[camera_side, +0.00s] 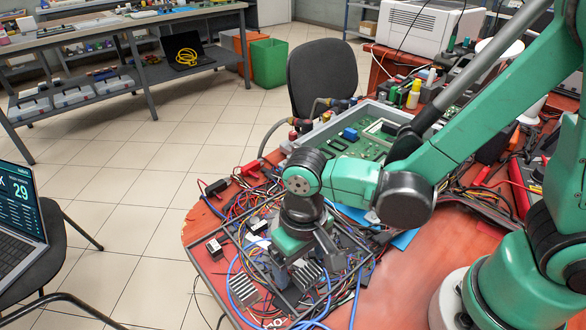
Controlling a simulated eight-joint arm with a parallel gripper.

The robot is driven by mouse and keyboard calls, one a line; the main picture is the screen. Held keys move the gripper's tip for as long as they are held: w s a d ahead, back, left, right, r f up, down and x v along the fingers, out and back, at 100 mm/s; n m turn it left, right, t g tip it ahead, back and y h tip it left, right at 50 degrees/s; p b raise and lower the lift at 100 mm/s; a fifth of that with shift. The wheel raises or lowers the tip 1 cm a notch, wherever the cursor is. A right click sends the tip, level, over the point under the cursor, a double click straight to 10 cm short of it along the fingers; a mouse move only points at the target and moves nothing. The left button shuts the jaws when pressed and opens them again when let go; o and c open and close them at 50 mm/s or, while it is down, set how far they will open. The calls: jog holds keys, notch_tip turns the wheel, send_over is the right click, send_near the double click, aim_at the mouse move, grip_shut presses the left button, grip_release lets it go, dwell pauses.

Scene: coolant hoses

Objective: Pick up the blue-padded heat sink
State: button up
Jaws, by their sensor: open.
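My gripper (301,258) points down over the cluttered front part of the red table, with its jaws apart. A finned grey heat sink (308,276) is just below the fingers, partly hidden by them. I cannot tell whether the fingers touch it. A second finned heat sink (244,290) lies to the left, tilted among the cables and apart from the gripper. No blue pad can be made out on either heat sink, so I cannot tell which is the blue-padded one.
Blue, red and black cables (236,262) tangle around the heat sinks, within a dark frame. A green circuit board in a metal case (352,145) stands behind. Bare red table (428,262) lies to the right. A black chair (322,80) stands beyond the table.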

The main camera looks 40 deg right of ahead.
jog(key=shift+f, duration=0.5)
grip_shut()
jog(key=shift+r, duration=0.1)
notch_tip(320, 180, up, 20)
dwell(0.6)
dwell(0.4)
